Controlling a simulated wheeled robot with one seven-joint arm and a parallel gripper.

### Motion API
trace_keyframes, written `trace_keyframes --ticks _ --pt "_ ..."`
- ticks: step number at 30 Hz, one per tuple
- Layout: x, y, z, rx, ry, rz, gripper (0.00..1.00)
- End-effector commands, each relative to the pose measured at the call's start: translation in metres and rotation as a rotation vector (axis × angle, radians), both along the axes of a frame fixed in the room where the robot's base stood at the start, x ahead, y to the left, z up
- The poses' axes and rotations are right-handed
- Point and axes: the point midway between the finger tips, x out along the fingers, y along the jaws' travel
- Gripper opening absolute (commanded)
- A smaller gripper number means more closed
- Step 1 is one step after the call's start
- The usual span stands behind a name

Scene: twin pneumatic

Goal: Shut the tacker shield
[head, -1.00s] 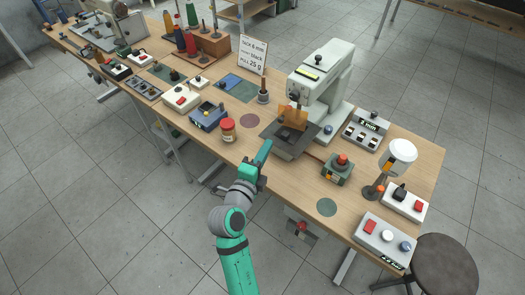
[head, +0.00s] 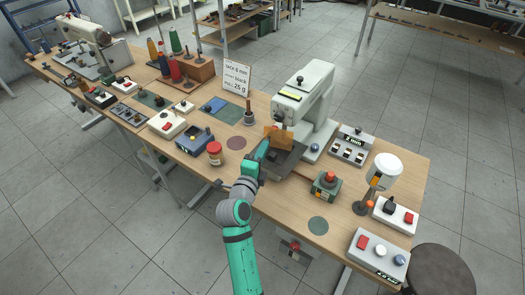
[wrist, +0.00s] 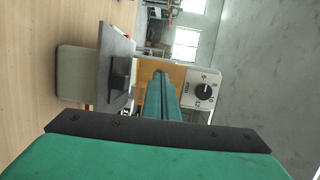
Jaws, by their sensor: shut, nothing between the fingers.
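The tacker (head: 307,98) is a pale grey-green machine on the long wooden table. Its shield (head: 281,139) is an orange-amber plate at the front of the head, above a dark work plate (head: 285,157). My gripper (head: 262,146) is shut and empty, its tips just in front of the shield's left part. In the wrist view my shut fingers (wrist: 160,92) point at the orange shield (wrist: 176,72), partly covering it. Whether they touch it I cannot tell. A dial (wrist: 204,91) shows beside the shield, and the dark work plate (wrist: 116,62) at left.
A red-lidded jar (head: 215,153) and a blue box (head: 194,140) stand left of my gripper. A sign (head: 236,77) stands behind. The table's front edge runs under my arm.

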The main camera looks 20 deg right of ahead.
Motion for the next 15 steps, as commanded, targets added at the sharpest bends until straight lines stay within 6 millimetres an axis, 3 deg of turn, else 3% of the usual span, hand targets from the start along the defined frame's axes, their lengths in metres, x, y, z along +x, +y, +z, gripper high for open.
trace_keyframes --ticks 5,12,15 --pt "0.004 0.0 0.0 0.0 0.0 0.0 0.0" --pt "0.029 -0.005 0.0 -0.001 -0.001 -0.002 0.0" --pt "0.031 -0.005 0.0 0.0 0.0 -0.002 0.0"
